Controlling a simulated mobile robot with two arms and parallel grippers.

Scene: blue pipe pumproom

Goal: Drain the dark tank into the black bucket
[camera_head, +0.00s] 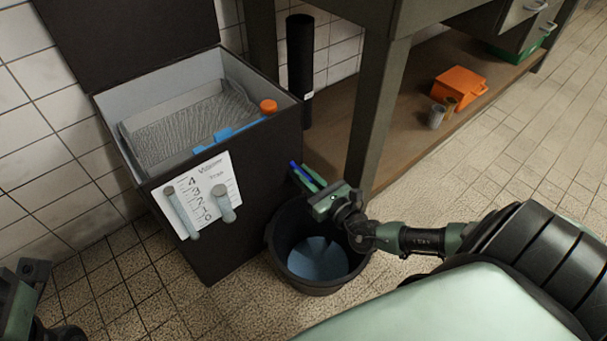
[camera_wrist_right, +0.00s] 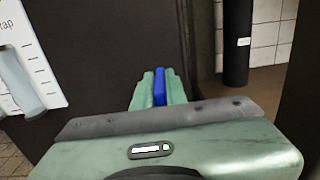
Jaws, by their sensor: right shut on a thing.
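The dark tank (camera_head: 245,235) stands against the tiled wall with its lid up. A white label (camera_head: 203,190) and two grey rod-like parts are on its front. The black bucket (camera_head: 280,262) stands on the floor against the tank's right side; a blue-grey surface shows inside, perhaps liquid. My right gripper (camera_head: 303,178) is above the bucket's rim beside the tank, shut on a narrow blue part, which also shows between the fingers in the right wrist view (camera_wrist_right: 159,87). The blue part's far end is hidden. My left gripper (camera_head: 25,285) is partly visible at the lower left, away from the tank.
A workbench leg (camera_head: 378,110) stands just behind the bucket. A black cylinder (camera_head: 300,65) stands behind the tank. The low shelf holds an orange box (camera_head: 459,88) and small cups. Open tiled floor lies to the right.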

